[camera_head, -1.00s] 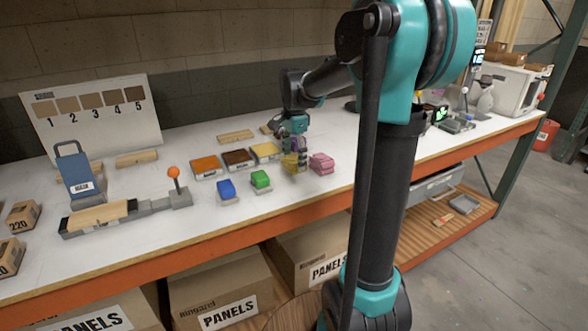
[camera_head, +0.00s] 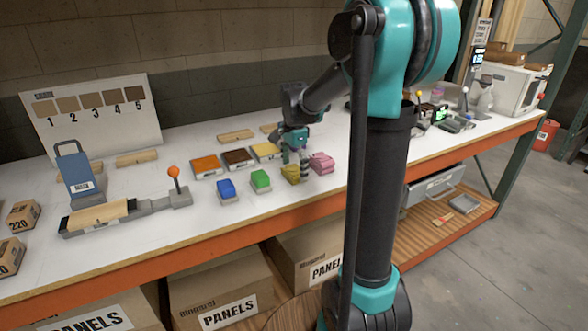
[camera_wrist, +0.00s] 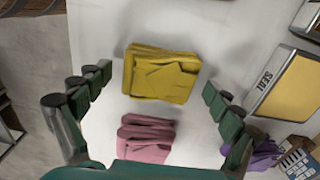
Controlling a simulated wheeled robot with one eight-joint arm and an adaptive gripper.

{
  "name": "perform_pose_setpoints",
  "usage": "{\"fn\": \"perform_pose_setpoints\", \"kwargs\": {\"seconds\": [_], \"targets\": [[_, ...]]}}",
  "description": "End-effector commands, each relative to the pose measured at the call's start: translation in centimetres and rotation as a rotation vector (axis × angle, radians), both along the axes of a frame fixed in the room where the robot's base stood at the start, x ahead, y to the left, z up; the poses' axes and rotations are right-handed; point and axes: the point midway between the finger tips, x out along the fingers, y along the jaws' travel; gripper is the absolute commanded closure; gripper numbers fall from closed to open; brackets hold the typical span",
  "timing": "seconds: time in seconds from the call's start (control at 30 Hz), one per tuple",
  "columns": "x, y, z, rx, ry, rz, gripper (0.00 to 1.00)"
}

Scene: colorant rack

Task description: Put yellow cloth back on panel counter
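The yellow cloth (camera_head: 290,174), a folded block, lies on the white counter (camera_head: 130,258) between the green cloth (camera_head: 260,180) and the pink cloth (camera_head: 321,163). In the wrist view my gripper (camera_wrist: 157,82) is open, and the yellow cloth (camera_wrist: 160,74) shows whole between the two fingers, with space on both sides. The pink cloth (camera_wrist: 145,139) is just beyond it, toward the bottom of that view.
A blue cloth (camera_head: 226,188) stands left of the green one. Orange, brown and yellow colorant trays (camera_head: 206,167) lie behind the row. A purple thing (camera_wrist: 262,153) shows at the wrist view's lower right. A clamp with an orange-knobbed lever (camera_head: 175,180) stands left. The counter's front edge is close.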

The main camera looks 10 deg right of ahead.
Motion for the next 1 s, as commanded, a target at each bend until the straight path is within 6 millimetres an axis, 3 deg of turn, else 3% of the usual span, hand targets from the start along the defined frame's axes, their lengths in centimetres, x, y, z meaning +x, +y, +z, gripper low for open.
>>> {"fn": "perform_pose_setpoints", "kwargs": {"seconds": [0.37,0.8,1.0], "targets": [[0.0,0.0,0.7,0.000,0.000,0.000,0.07],[0.0,0.0,8.7,0.000,0.000,0.000,0.07],[0.0,0.0,11.4,0.000,0.000,0.000,0.07]]}}
